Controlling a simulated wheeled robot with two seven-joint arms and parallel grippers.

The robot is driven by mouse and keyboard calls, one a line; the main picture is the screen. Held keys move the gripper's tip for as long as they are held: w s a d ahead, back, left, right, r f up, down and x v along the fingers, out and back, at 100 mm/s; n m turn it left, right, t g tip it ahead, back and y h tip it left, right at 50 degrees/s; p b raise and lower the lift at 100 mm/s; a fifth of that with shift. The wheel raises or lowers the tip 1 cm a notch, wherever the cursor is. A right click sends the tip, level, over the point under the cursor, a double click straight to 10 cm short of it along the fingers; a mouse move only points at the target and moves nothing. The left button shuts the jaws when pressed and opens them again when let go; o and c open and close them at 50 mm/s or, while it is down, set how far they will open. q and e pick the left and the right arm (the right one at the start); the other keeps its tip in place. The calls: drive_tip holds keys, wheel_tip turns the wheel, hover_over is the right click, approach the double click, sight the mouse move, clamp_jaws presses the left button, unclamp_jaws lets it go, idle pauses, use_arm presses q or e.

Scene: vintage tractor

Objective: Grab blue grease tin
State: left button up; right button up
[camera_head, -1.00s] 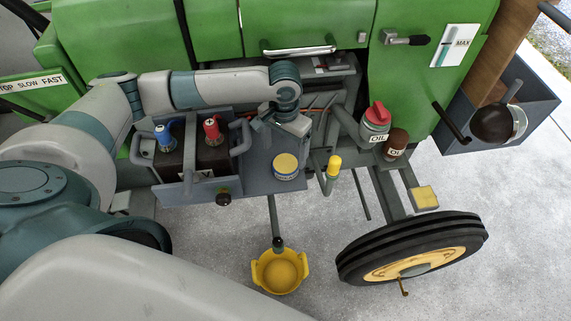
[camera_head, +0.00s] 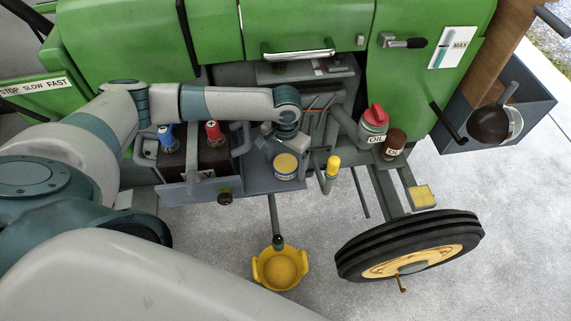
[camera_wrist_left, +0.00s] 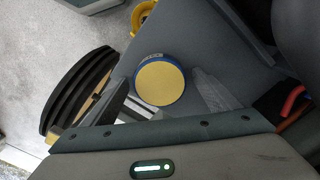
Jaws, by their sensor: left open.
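The blue grease tin (camera_head: 286,167) has a yellow lid and a blue side with a pale label. It stands upright on a grey shelf (camera_head: 260,178) beside the battery box. My left gripper (camera_head: 272,145) is open, at the back left of the tin in the head view. In the left wrist view the tin (camera_wrist_left: 160,82) lies ahead between the two open fingers (camera_wrist_left: 165,90), with a visible gap to the right finger; whether the left finger touches it I cannot tell. My right gripper is not in view.
A battery (camera_head: 195,158) with blue and red terminals stands left of the tin. A yellow-capped post (camera_head: 333,167), an oil can (camera_head: 374,124) and a brown oil bottle (camera_head: 394,143) are to the right. A yellow pan (camera_head: 280,269) sits below on the floor.

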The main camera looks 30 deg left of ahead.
sight(285, 163)
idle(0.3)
use_arm(q)
drive_tip(key=c, duration=1.3)
drive_tip(key=shift+c, duration=0.5)
drive_tip(key=shift+r, duration=0.15)
wheel_tip(285, 163, up, 9)
drive_tip(key=shift+w+f+b, duration=0.1)
drive_tip(key=shift+f+b, duration=0.1)
drive_tip(key=shift+b, duration=1)
drive_tip(key=shift+r, duration=0.65)
